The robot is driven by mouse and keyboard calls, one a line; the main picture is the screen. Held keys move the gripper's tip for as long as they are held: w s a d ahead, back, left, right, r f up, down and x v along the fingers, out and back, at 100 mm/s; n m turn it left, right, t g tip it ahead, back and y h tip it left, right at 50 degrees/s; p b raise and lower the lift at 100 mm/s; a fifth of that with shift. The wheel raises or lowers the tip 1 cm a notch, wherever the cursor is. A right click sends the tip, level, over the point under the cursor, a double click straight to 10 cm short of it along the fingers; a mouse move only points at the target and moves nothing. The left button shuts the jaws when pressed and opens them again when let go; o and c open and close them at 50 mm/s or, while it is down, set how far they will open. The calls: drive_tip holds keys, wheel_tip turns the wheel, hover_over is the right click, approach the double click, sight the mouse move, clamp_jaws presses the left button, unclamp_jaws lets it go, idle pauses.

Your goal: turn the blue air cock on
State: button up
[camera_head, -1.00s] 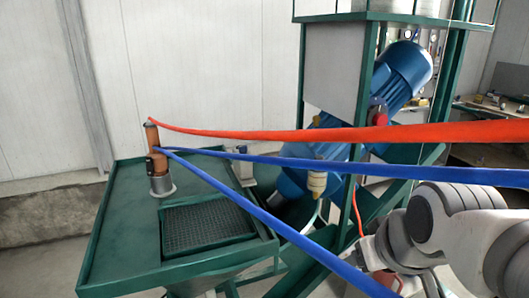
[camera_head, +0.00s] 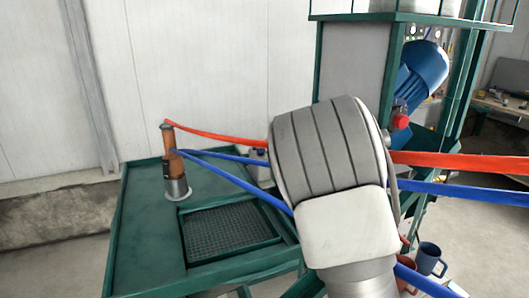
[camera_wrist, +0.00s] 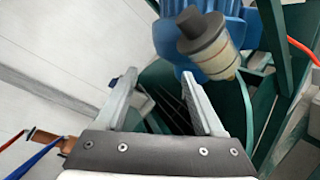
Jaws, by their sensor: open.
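I cannot make out the blue air cock for certain in either view. In the wrist view my gripper (camera_wrist: 158,76) is open, with nothing between its two fingers. Beyond it are a blue machine body (camera_wrist: 235,42) and a beige fitting with a dark cap (camera_wrist: 207,42). In the head view two blue hoses (camera_head: 232,180) and a red hose (camera_head: 225,138) run right from an upright brown and silver spray tool (camera_head: 174,165) on the green table. My arm hides part of the hoses and the machine; my gripper is hidden there.
The green table (camera_head: 140,230) has a raised rim and a dark grate (camera_head: 225,229). A green frame (camera_head: 388,75) with a blue motor (camera_head: 425,75) and a red knob (camera_head: 400,121) stands at right. A blue mug (camera_head: 428,258) is low at right.

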drive_tip(key=w+a+f+n+y, duration=0.25)
drive_tip(key=a+n+y, duration=0.35)
drive_tip(key=a+n, duration=0.55)
drive_tip(key=n+y+p, duration=0.1)
drive_tip(key=n+p, duration=0.2)
approach(261, 151)
drive_tip(key=shift+t, duration=0.4)
drive_tip(key=x, duration=0.8)
drive_tip(key=shift+w+f, duration=0.1)
clamp_jaws()
